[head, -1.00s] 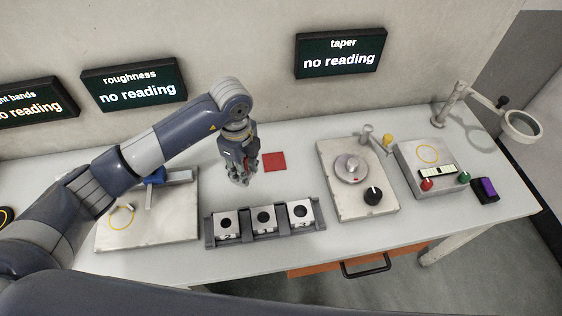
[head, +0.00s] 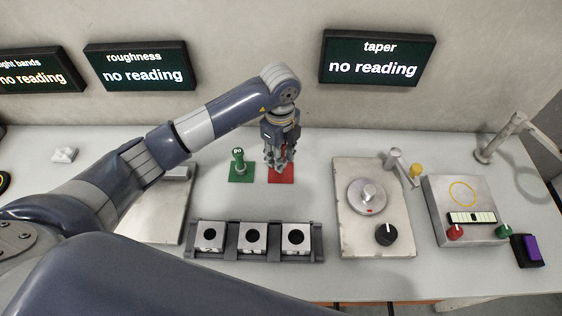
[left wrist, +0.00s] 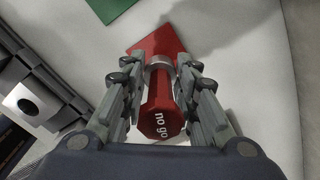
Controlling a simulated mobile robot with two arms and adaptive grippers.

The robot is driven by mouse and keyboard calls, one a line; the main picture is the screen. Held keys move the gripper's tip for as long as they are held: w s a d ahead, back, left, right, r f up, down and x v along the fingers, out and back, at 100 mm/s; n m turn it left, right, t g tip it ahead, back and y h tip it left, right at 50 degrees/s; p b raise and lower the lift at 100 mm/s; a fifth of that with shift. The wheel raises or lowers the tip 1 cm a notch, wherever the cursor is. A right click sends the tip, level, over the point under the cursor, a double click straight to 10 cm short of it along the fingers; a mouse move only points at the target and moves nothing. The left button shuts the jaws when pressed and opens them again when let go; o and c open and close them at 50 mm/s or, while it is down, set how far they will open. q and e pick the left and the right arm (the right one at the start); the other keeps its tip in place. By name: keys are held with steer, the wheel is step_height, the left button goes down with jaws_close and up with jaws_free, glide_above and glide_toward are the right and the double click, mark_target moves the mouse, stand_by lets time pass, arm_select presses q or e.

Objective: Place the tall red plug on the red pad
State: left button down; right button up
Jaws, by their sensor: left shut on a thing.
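My left gripper (head: 279,165) is over the red pad (head: 287,178) on the bench. In the left wrist view its fingers (left wrist: 160,95) are shut on the red plug (left wrist: 161,118), which is marked "no go" and has a metal band. The red pad (left wrist: 160,38) shows beyond the plug in that view. The plug's lower end lies over the pad; I cannot tell whether it touches it. In the head view the fingers mostly hide the plug. My right gripper is not in view.
A green plug marked "go" (head: 238,160) stands on a green pad (head: 241,178) just left of the red pad. A dark rack (head: 225,246) with several bored blocks is in front. A plate with a round dial (head: 350,225) stands to the right.

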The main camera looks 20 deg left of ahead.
arm_select(q)
step_height(320, 180, down, 3)
steer(key=shift+f+p, duration=0.15)
steer(key=shift+p, duration=0.15)
steer(key=shift+f, duration=0.2)
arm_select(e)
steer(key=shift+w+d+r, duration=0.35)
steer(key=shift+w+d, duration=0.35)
arm_select(q)
steer(key=shift+f, duration=0.1)
steer(key=c, duration=1.2)
jaws_free()
steer(key=shift+c, duration=0.2)
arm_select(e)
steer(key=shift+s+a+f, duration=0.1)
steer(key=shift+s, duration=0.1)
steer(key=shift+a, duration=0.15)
